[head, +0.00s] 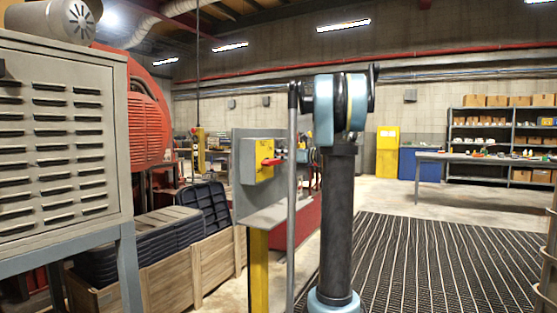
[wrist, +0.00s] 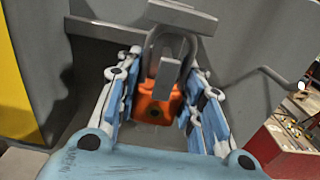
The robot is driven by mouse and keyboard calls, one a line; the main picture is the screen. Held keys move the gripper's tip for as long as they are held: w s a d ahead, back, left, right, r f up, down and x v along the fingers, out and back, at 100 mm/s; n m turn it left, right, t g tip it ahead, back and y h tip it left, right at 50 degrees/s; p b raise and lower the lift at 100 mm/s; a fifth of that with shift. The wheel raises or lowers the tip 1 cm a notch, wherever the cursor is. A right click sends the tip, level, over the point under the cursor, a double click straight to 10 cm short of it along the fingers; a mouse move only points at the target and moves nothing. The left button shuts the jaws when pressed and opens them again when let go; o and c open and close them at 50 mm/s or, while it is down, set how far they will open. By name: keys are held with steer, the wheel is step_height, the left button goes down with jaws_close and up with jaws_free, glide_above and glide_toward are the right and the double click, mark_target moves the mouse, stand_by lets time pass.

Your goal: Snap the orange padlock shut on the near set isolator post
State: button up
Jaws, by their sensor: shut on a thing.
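The isolator post (head: 258,270) is yellow and carries a grey panel with a yellow isolator box (head: 248,163) and a red handle (head: 271,162), left of my arm in the head view. In the wrist view, my gripper (wrist: 158,92) is shut on the orange padlock (wrist: 157,109), with blue and white fingers on both sides of its body. The grey shackle (wrist: 152,48) rises beside a grey metal bracket (wrist: 183,15). I cannot tell whether the shackle passes through it or is latched. The padlock cannot be made out in the head view.
A louvred grey cabinet (head: 60,140) and a wooden crate (head: 170,276) with black bins stand to the left. A dark striped mat (head: 430,260) covers the floor at right. A workbench (head: 480,158) and shelving stand behind. A red surface (wrist: 290,155) lies low right in the wrist view.

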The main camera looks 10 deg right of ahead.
steer(key=shift+r, duration=0.85)
steer(key=shift+f, duration=0.55)
steer(key=o, duration=1.2)
steer(key=shift+s+d, duration=0.1)
steer(key=v, duration=1.1)
steer(key=shift+d, duration=0.3)
steer(key=shift+s, duration=0.1)
